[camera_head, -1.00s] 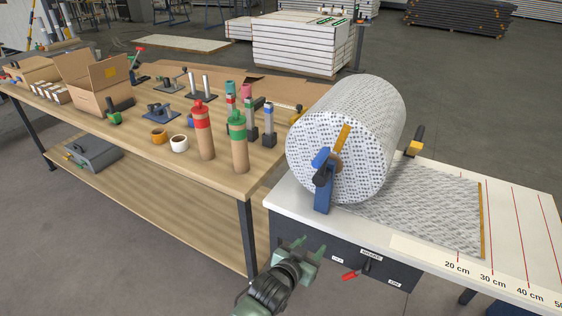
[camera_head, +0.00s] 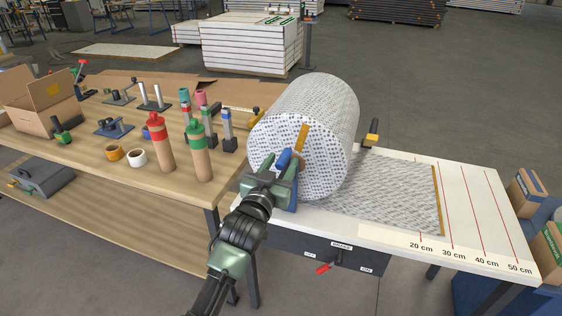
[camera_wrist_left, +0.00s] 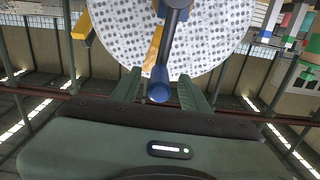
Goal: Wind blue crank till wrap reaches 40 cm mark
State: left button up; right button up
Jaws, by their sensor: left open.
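The roll of speckled wrap (camera_head: 325,105) lies on its side on the white table. On its near end are an orange bar (camera_head: 301,138) and the crank's blue handle (camera_head: 284,159). My left gripper (camera_head: 274,172) is open at the blue handle. In the left wrist view the blue handle's round end (camera_wrist_left: 158,92) sits between the two green fingers (camera_wrist_left: 160,88), with gaps on both sides. The unrolled wrap (camera_head: 385,195) lies flat; its orange edge bar (camera_head: 437,200) is between the 20 cm and 30 cm lines. The 40 cm mark (camera_head: 484,257) is further right. My right gripper is not in view.
A red brake lever (camera_head: 323,268) on the table's front panel points left, toward the off label. The wooden bench (camera_head: 90,175) at left holds red-topped and green-topped bottles (camera_head: 199,150), tape rolls and an open box (camera_head: 42,105). Boxes (camera_head: 527,193) stand at far right.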

pick_arm(q)
jog(key=shift+w, duration=0.1)
grip_shut()
dwell(1.4)
